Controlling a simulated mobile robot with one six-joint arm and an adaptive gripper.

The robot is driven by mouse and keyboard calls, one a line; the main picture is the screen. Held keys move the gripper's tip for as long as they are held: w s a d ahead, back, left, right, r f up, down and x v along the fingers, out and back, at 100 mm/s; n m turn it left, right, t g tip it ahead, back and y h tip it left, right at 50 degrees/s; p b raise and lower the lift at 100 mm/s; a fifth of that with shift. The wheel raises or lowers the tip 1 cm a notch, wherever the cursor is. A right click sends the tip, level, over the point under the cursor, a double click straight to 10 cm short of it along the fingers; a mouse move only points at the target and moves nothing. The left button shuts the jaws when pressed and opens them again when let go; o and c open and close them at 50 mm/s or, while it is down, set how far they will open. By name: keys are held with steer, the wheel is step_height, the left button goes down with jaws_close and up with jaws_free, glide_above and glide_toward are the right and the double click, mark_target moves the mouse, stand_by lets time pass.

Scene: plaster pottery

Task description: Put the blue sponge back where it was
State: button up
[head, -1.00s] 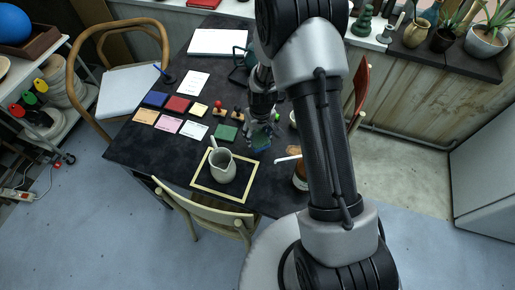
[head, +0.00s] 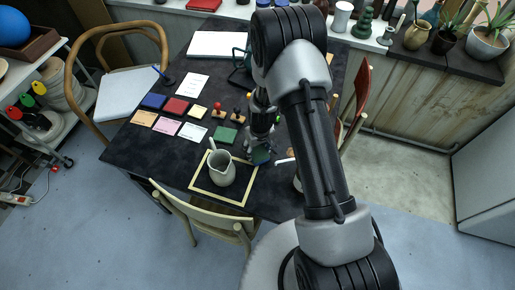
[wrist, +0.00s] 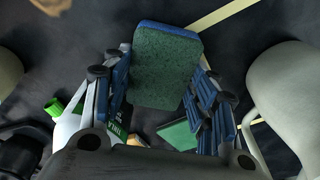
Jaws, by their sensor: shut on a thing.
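My gripper (head: 262,148) is over the right part of the dark table, low near its front. It is shut on the blue sponge (head: 260,157), which shows small and dark below the fingers. In the wrist view the sponge (wrist: 167,66) is held between the two fingers (wrist: 160,95); its broad green scouring face shows, with a blue edge at the top. Whether the sponge touches the table is not clear.
A pale jug (head: 221,170) stands on a dark mat with a cream border (head: 208,192), just left of my gripper. A green pad (head: 225,134), coloured cards and stamps (head: 217,113) lie farther left and back. A chair (head: 205,213) stands at the front edge.

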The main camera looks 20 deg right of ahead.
steer(key=o, duration=1)
step_height(320, 180, up, 12)
steer(key=s+p, duration=0.1)
steer(key=p, duration=0.3)
step_height(320, 180, up, 12)
glide_above(259, 153)
steer(key=s, duration=0.2)
steer(key=s+r+t, duration=0.2)
steer(key=s+r, duration=0.3)
steer(key=r, duration=0.5)
steer(key=s+r, duration=0.3)
steer(key=s, duration=0.3)
steer(key=s+r+m, duration=0.1)
steer(key=s+r, duration=0.2)
steer(key=s, duration=0.2)
steer(key=s+r+m+t, duration=0.1)
steer(key=s+r, duration=0.3)
steer(key=s, duration=0.2)
steer(key=shift+s+a, duration=0.15)
steer(key=shift+s, duration=0.2)
